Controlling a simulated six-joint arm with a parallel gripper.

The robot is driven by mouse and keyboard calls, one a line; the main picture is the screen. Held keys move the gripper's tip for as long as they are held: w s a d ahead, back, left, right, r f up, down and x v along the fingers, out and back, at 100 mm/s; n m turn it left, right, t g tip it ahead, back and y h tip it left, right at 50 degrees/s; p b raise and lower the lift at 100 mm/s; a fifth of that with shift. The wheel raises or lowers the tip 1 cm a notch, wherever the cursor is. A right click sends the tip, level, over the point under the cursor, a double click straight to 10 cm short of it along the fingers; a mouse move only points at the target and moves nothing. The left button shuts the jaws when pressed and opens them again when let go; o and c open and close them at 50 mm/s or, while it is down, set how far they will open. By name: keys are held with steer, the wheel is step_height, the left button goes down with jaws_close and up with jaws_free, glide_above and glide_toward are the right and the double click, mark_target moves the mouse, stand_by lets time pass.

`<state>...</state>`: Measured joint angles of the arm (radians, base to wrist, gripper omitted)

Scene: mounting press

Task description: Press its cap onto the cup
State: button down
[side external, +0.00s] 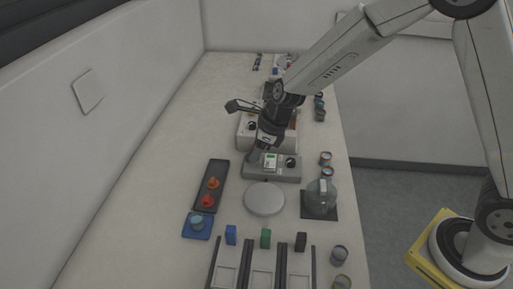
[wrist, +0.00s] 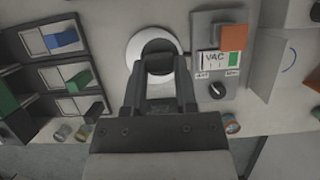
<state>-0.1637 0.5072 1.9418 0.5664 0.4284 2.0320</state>
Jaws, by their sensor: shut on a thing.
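My gripper (side external: 253,157) is low over the bench, by the grey console. In the wrist view my gripper (wrist: 160,92) is shut on a dark, rounded thing (wrist: 159,50). I cannot tell if this is a cup or a cap. Beneath it in that view is a white round plate (wrist: 133,47), which is bare in the side view (side external: 264,199). A blue-grey cup (side external: 197,224) stands on a blue mat (side external: 188,233). An orange piece (side external: 213,183) and a red piece (side external: 208,201), possibly caps, stand on a dark tray (side external: 203,173).
The console (side external: 284,175), marked VAC in the wrist view, has a display and knob. A clear jar (side external: 320,196) stands right of the plate. Slotted trays (side external: 250,264) with coloured blocks lie in front. Small jars (side external: 340,253) line the right edge. The bench's left side is clear.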

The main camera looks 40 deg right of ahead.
steer(key=shift+a, duration=0.15)
steer(key=shift+w+a, duration=0.15)
steer(key=shift+a, duration=0.2)
steer(key=a+f+n+g+y, duration=0.1)
steer(key=a+n, duration=0.5)
steer(key=a, duration=1)
steer(key=shift+s+a+f+g, duration=0.2)
steer(key=shift+a+f+g, duration=0.15)
steer(key=shift+f+g, duration=0.15)
steer(key=shift+f, duration=3.1)
steer(key=shift+f, duration=0.2)
